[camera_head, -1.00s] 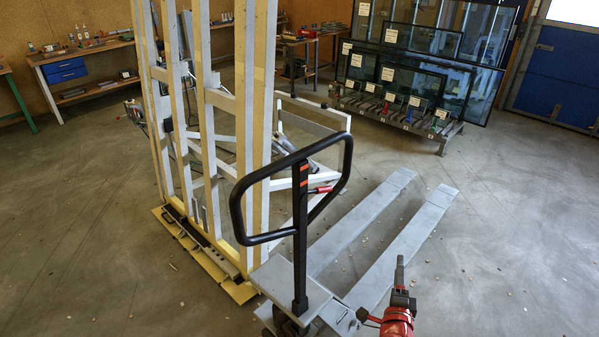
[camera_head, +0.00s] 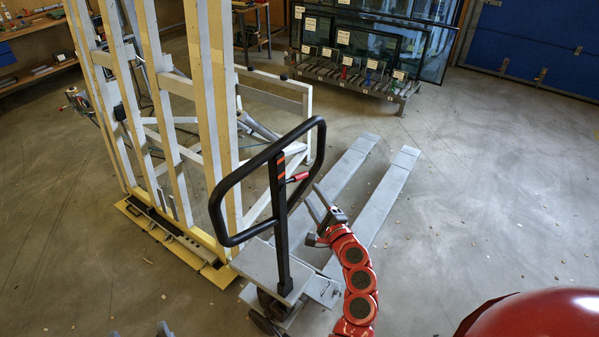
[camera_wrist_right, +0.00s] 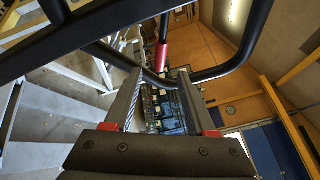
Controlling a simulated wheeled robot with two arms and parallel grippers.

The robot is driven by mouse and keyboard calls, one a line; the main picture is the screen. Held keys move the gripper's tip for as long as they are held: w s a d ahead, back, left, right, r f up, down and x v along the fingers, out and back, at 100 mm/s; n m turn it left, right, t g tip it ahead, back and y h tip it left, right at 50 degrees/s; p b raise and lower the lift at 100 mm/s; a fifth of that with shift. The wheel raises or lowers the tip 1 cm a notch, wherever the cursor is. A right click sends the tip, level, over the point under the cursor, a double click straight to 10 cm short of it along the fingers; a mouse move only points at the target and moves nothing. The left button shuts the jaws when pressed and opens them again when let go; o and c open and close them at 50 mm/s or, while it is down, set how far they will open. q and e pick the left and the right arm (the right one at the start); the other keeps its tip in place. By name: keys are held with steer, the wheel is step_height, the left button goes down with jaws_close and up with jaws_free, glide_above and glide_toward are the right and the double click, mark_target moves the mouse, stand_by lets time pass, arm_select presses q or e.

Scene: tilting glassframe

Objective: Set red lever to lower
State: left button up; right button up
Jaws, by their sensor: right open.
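The red lever (camera_head: 298,177) is a short red grip on the black handle (camera_head: 279,200) of the pallet truck, pointing right inside the handle loop. It also shows in the right wrist view (camera_wrist_right: 163,55), just beyond the gap between my fingertips. My right gripper (camera_head: 312,195) is open and empty, just below and right of the lever, apart from it. In the right wrist view its two fingers (camera_wrist_right: 160,73) stand apart, with the black loop across the view. Two grey tips at the bottom left edge of the head view look like my left gripper (camera_head: 140,331), mostly cut off.
The truck's grey forks (camera_head: 385,195) extend to the upper right. A tall white and yellow frame (camera_head: 212,120) stands close on the left. A rack with glass panes (camera_head: 370,50) is at the back.

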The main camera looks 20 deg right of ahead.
mark_target(300, 176)
steer(key=w, duration=0.6)
steer(key=w+p, duration=0.1)
steer(key=w, duration=0.3)
steer(key=shift+a, duration=0.35)
jaws_close()
stand_by(0.9)
